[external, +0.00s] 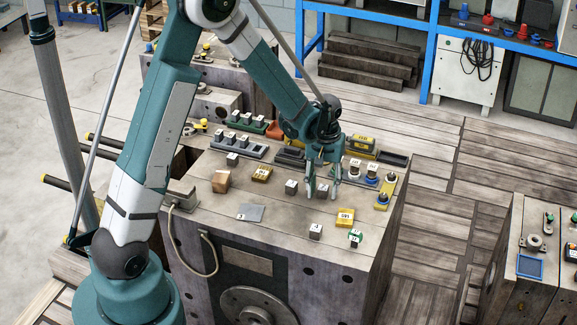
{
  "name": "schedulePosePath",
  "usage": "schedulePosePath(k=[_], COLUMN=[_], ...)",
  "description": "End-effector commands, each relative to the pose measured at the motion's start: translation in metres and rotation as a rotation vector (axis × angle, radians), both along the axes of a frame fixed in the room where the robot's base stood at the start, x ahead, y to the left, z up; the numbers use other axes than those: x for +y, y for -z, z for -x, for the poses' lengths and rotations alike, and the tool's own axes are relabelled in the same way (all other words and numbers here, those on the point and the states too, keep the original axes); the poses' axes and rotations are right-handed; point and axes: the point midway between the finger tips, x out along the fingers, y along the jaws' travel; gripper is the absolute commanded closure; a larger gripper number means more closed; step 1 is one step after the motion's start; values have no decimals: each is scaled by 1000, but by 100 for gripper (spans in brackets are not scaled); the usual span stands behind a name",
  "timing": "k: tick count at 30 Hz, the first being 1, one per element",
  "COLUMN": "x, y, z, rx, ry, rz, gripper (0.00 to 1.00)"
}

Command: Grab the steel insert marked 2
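My gripper (322,193) points down over the block top, with its fingers apart. A small dark steel cube (323,191) shows between the fingertips; I cannot tell whether they touch it. Another steel cube with a pale top (291,187) stands just left of the gripper. A brownish cube with a white numbered label (315,232) stands nearer the front edge. A further grey cube (232,158) sits at the back left. The numbers are too small to read surely, so I cannot tell which insert is marked 2.
A tray with several cubes (238,147) is behind; yellow holders (386,192) line the right edge. The front middle is mostly clear.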

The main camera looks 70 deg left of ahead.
Motion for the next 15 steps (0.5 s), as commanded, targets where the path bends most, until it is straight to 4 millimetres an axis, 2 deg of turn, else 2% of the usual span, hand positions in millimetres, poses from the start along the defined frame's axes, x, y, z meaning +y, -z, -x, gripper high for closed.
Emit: schedulePosePath(k=[2,10,15], x=[0,0,0], y=[0,0,0], z=[0,0,0], rx=[0,0,0], ry=[0,0,0], rz=[0,0,0], gripper=[63,98,98])
